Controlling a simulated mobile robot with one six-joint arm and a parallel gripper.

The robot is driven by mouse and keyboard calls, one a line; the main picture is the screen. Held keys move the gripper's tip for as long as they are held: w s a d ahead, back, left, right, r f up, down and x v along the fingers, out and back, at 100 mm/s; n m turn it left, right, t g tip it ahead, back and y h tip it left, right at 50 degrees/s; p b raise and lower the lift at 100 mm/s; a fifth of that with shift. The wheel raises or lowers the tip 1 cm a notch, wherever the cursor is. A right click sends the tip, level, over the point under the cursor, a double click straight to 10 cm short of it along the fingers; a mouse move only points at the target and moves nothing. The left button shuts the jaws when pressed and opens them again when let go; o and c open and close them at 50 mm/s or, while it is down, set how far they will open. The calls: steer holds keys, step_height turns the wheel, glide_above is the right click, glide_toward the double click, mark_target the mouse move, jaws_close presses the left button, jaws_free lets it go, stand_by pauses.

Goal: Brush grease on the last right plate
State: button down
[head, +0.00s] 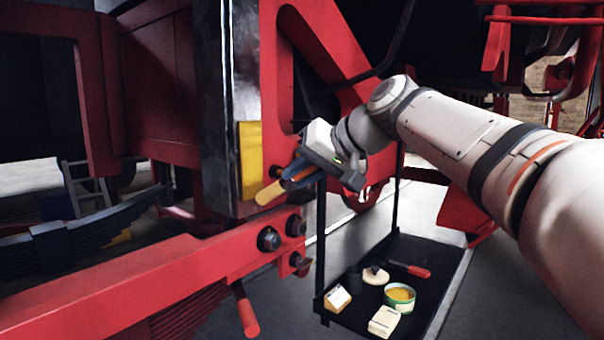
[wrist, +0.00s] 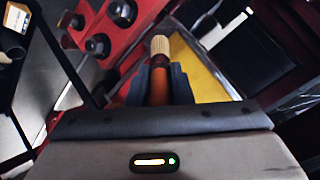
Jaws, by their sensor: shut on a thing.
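My gripper (head: 300,172) is shut on a brush (head: 270,192) with a pale tan bristle end. In the wrist view the brush (wrist: 160,46) has an orange handle between my dark fingers (wrist: 160,82), with its bristles pointing away from me. A flat yellow rectangle (head: 250,155) stands upright on the edge of the shiny steel guide (head: 243,75). The yellow surface (wrist: 208,80) is just right of the brush in the wrist view. The bristles are close to its lower end in the head view; I cannot tell whether they touch. Whether the yellow is grease or bare plate is unclear.
A red beam (head: 150,285) with dark bolts runs below the brush. A black tray (head: 425,300) at lower right holds an open green tin (head: 400,297) with yellow contents, a red-handled tool (head: 412,269) and small blocks (head: 384,321). Red frame parts (head: 340,60) stand behind my arm.

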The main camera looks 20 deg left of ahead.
steer(key=shift+w+a+p, duration=0.25)
steer(key=shift+a+p, duration=0.05)
steer(key=shift+a, duration=0.25)
stand_by(0.4)
step_height(320, 180, up, 4)
steer(key=p, duration=0.3)
steer(key=shift+d+r, duration=0.1)
steer(key=shift+f+b, duration=1.6)
steer(key=shift+f, duration=0.5)
steer(key=shift+s+d+b, duration=0.4)
steer(key=shift+d, duration=0.5)
steer(key=shift+s+d+b, duration=0.35)
steer(key=shift+d, duration=0.55)
steer(key=shift+s+d+b, duration=0.4)
steer(key=shift+d, duration=0.5)
